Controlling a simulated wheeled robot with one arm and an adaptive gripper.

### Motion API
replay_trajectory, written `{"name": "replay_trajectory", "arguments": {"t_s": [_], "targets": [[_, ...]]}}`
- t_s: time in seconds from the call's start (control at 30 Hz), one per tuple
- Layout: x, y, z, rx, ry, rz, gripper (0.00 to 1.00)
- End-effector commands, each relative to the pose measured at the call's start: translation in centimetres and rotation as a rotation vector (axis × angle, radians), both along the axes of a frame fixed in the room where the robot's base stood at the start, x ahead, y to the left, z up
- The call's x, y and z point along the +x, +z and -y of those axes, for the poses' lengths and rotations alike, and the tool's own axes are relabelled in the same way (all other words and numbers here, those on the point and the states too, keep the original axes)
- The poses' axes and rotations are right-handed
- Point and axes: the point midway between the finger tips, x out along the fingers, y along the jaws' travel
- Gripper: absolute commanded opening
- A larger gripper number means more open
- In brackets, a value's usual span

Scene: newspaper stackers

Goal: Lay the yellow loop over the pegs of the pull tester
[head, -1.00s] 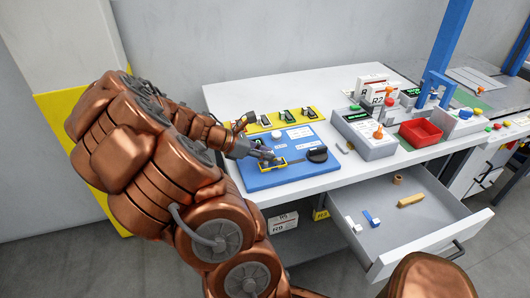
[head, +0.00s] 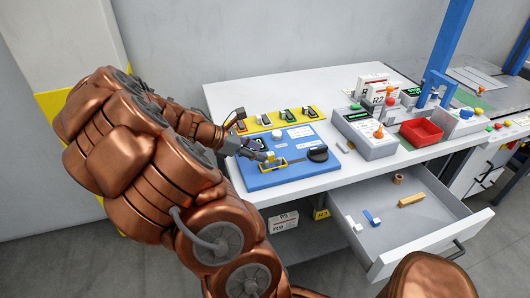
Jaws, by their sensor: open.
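The pull tester looks like the blue board (head: 288,178) on the white bench, with white labels, a white knob (head: 277,134) and a black round part (head: 317,153) on it. The yellow loop (head: 273,164) shows as a small yellow outline on the board, left of the black part. The pegs are too small to make out, so I cannot tell whether the loop is around them. My gripper (head: 265,156) is open, just left of and above the loop. Its fingers partly cover the loop's left end.
A yellow rack (head: 261,127) with several dark clips stands behind the board. Grey instruments (head: 366,134) and a red tray (head: 421,132) are to the right. An open drawer (head: 440,227) below holds small blocks. The bench's back left is clear.

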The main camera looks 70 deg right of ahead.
Motion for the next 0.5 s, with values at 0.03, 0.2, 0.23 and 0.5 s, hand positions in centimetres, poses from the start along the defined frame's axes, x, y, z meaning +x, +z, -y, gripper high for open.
{"name": "replay_trajectory", "arguments": {"t_s": [0.03,0.2,0.23,0.5], "targets": [[0.7,0.6,-0.5,-0.002,0.003,0.002,0.47],[2.8,2.6,-2.2,-0.004,0.004,0.002,0.47],[3.1,3.0,-2.5,-0.004,0.005,0.002,0.47],[4.9,4.8,-4.2,-0.003,0.002,-0.001,0.47]]}}
